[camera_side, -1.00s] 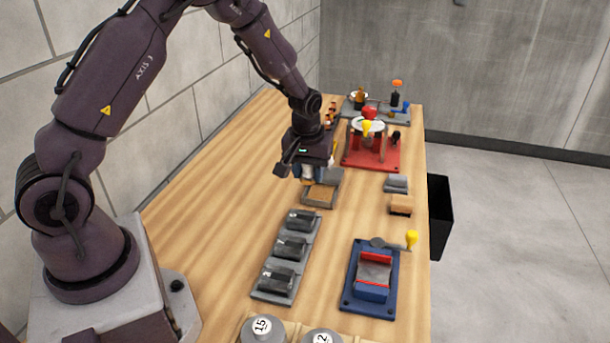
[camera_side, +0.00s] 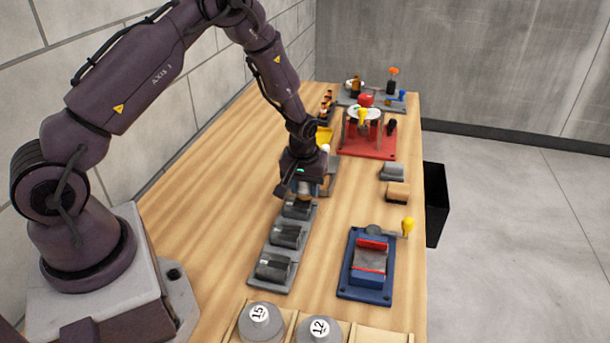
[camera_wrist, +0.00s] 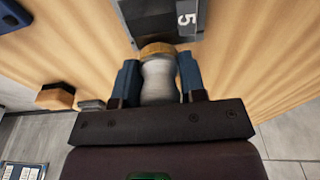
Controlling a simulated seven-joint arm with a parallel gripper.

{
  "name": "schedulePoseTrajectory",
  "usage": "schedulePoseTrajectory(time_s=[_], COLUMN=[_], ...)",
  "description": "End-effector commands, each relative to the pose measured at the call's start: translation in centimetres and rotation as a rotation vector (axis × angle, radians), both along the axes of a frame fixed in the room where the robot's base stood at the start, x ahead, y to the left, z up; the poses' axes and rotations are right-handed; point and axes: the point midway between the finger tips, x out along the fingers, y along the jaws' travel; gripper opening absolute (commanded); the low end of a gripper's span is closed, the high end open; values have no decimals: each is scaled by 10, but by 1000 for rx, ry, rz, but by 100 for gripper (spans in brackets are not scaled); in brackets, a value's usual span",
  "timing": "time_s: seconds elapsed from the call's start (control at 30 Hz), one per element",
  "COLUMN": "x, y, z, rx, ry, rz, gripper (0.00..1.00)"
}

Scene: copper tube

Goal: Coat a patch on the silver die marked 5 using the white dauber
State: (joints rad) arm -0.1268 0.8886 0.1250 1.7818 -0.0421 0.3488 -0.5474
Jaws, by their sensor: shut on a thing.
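My gripper (camera_wrist: 158,78) is shut on the dauber (camera_wrist: 158,88), a pale grey-white body with a tan pad at its tip. In the side view my gripper (camera_side: 303,193) is over the far end of the grey rack (camera_side: 256,262), which holds dark silver dies in a row. In the wrist view the die marked 5 (camera_wrist: 153,12) lies just beyond the pad, with the 5 on a plate at its right end. The pad's edge overlaps the die's near edge in the picture; I cannot tell whether they touch. In the side view the farthest die (camera_side: 296,209) sits right below my gripper.
A blue stand (camera_side: 362,292) with a red-edged block and a yellow-knobbed lever is right of the rack. A tan block (camera_side: 397,191) and grey block (camera_side: 392,171) lie farther back. A red stand (camera_side: 372,146) is behind them. Round weights stand in front. Wood left of the rack is clear.

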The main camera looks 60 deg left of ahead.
Motion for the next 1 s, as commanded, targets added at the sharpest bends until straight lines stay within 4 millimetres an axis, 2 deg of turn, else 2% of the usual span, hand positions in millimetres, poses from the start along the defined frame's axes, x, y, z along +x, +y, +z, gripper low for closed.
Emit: schedulePoseTrajectory(time_s=[0.03, 0.7, 1.0], x=[-3, -46, -25], y=[-3, -46, -25], z=[-6, -5, -6], rx=[-1, -1, 0], ry=[3, 2, 0], rz=[-2, -2, 2], gripper=[19, 19, 19])
